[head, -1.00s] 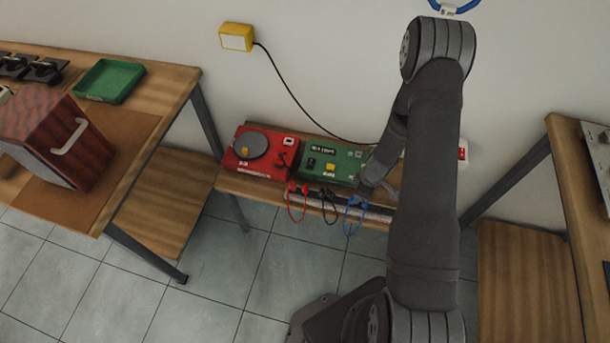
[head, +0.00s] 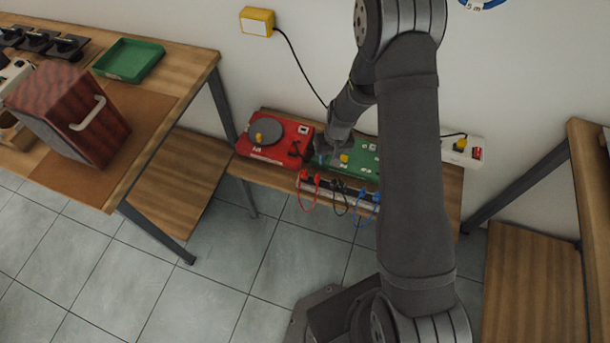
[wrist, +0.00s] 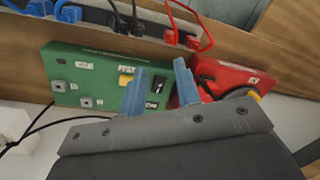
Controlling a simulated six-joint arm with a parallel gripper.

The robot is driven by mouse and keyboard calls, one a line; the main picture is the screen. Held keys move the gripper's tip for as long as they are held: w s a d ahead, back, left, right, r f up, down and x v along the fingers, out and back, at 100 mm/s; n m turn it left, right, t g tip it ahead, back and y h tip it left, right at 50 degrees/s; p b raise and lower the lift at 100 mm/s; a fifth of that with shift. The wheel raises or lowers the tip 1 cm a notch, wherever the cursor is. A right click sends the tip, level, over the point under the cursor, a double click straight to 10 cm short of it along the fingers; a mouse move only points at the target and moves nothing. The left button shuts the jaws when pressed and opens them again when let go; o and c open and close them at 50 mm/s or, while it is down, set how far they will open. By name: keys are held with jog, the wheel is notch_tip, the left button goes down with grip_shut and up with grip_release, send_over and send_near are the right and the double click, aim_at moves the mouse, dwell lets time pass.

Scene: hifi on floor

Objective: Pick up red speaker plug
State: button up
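The red speaker plugs (head: 310,179) sit at the left end of a dark strip along the bench's front edge, with a red cable looping below. In the wrist view the red plugs (wrist: 181,39) show at the top, right of centre, in the strip. My gripper (wrist: 160,78) has two blue fingers, spread apart with nothing between them. It is over the green box (wrist: 85,70), near the seam with the red turntable (wrist: 222,75), and apart from the plugs. In the head view my gripper (head: 325,158) is small and partly hidden.
Black plugs (head: 340,188) and blue plugs (head: 366,196) share the strip, right of the red ones. A white power strip (head: 462,151) lies at the bench's right end. Side tables stand left and right. The tiled floor in front is open.

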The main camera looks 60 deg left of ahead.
jog(key=s+a+r+m+t, duration=0.1)
jog(key=s+a+r+m, duration=0.3)
jog(key=s+r+m, duration=0.2)
send_over(305, 173)
jog(key=f, duration=1.1)
jog(key=shift+s+d+f, duration=0.1)
jog(key=shift+d+f, duration=0.15)
jog(key=shift+f, duration=0.15)
jog(key=shift+a+f, duration=0.2)
jog(key=shift+f, duration=2.8)
grip_shut()
